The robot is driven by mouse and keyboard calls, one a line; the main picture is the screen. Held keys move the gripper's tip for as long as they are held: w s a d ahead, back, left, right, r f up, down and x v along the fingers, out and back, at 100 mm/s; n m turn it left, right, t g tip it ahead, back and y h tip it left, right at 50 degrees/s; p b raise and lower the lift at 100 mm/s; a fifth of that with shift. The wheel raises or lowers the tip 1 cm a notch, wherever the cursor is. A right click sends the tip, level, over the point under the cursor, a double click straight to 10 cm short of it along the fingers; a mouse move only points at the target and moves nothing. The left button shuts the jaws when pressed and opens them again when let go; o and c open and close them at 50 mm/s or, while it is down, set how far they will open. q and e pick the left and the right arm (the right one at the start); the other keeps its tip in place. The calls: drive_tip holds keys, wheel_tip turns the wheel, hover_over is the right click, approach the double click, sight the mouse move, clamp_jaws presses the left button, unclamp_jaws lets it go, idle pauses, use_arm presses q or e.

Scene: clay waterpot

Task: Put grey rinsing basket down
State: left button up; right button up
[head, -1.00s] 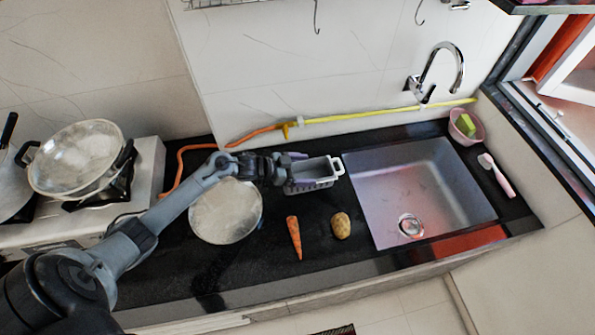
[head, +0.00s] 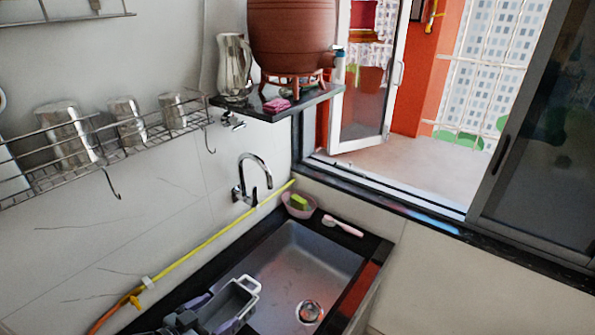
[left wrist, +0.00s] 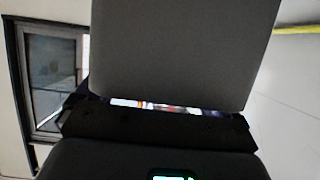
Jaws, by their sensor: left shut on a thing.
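The grey rinsing basket (head: 236,299) shows at the bottom of the head view, with its pale handle at the upper right end. It is at the left edge of the sink (head: 290,262); I cannot tell whether it touches the counter. My left gripper (head: 211,313) is shut on the basket's near left end. In the left wrist view a large plain grey surface (left wrist: 185,55), likely the basket, fills the upper middle and hides most of what lies beyond. My right gripper is in neither view.
A pink bowl (head: 299,206) with a green sponge and a pink-handled brush (head: 343,226) lie behind the sink. The tap (head: 254,175) rises at its back left. A yellow hose (head: 216,236) runs along the wall. A clay waterpot (head: 291,36) stands on a shelf above.

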use_arm(q)
drive_tip(key=s+r+n+t+y+p, duration=0.1)
drive_tip(key=s+r+n+y+p, duration=0.2)
drive_tip(key=s+r+p, duration=0.2)
drive_tip(key=s+r+n+t+y+p, duration=0.1)
drive_tip(key=s+r+n+y+p, duration=0.2)
drive_tip(key=r+p, duration=0.8)
drive_tip(key=s+y+p, duration=0.1)
drive_tip(key=p, duration=0.6)
drive_tip(key=shift+s+n, duration=0.3)
drive_tip(key=shift+s, duration=0.05)
